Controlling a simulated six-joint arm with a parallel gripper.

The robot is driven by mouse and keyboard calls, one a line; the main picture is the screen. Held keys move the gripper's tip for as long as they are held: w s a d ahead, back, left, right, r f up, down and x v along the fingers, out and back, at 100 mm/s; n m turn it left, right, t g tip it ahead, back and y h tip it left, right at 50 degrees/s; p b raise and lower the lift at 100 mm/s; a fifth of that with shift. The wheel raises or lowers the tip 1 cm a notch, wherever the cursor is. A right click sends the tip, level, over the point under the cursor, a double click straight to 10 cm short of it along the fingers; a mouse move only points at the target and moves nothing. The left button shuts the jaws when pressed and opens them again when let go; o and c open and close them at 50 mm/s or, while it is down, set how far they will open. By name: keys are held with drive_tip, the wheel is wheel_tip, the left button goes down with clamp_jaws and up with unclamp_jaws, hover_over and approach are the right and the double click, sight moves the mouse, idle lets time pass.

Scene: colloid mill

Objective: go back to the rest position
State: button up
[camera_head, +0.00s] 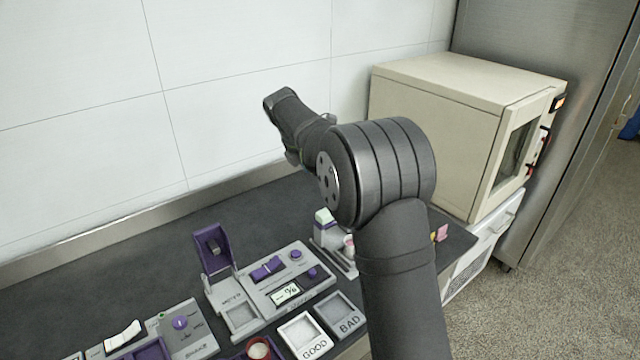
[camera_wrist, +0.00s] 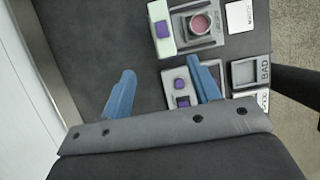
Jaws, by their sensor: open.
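In the head view my dark arm bends up and over the bench towards the wall, and the fingers cannot be made out there.
On the dark bench (camera_head: 120,265) stand a grey device with a raised purple lid (camera_head: 212,248), a GOOD tray (camera_head: 303,335), a BAD tray (camera_head: 340,315) and a device with a pink-filled cup (camera_wrist: 200,25). A beige oven-like cabinet (camera_head: 435,130) stands right. The tiled wall is behind.

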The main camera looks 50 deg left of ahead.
drive_tip(key=shift+s+r, duration=0.25)
drive_tip(key=shift+r, duration=0.4)
drive_tip(key=x, duration=1.7)
drive_tip(key=shift+f, duration=0.3)
drive_tip(key=shift+d, duration=0.2)
